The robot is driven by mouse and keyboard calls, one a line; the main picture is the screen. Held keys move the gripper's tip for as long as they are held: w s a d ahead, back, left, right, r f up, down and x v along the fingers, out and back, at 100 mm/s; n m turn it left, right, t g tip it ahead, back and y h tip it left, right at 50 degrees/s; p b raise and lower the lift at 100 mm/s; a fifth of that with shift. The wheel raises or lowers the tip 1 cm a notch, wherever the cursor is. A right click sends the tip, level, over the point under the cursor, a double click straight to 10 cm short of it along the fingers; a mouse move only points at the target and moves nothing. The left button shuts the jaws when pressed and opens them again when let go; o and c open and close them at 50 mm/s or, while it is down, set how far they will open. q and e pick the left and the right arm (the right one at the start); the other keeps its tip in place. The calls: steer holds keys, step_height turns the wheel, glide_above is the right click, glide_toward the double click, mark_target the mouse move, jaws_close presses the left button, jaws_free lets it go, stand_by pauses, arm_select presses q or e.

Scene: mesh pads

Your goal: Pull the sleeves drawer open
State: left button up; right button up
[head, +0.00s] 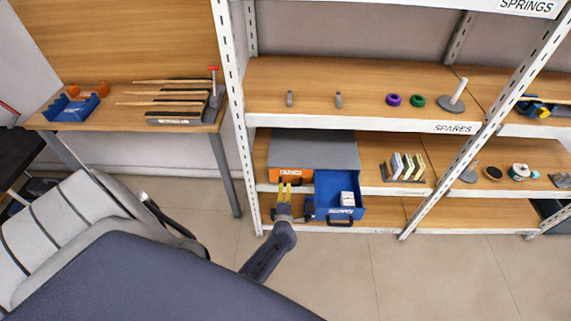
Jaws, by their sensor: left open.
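A grey-topped drawer unit (318,150) stands on a lower shelf of the rack. Its left drawer has an orange front (291,175), which looks closed. Its right drawer is blue (325,186) and stands pulled out, with small white boxes (347,198) inside and a dark handle (340,223) on its front. I cannot read which drawer is the sleeves one. My left gripper (285,187), with yellow fingertips, is open just in front of the orange drawer, beside the blue one. Contact with the orange front cannot be told. My right gripper is out of view.
The shelf above (355,90) carries a purple ring (393,99), a green ring (417,101) and a peg stand (453,100). Upright cards in a rack (404,167) stand right of the drawers. A slanting white rack post (480,140) is further right. The floor in front (400,275) is clear.

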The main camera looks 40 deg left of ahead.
mark_target(285, 184)
arm_select(q)
steer(key=shift+x, duration=2.6)
jaws_close()
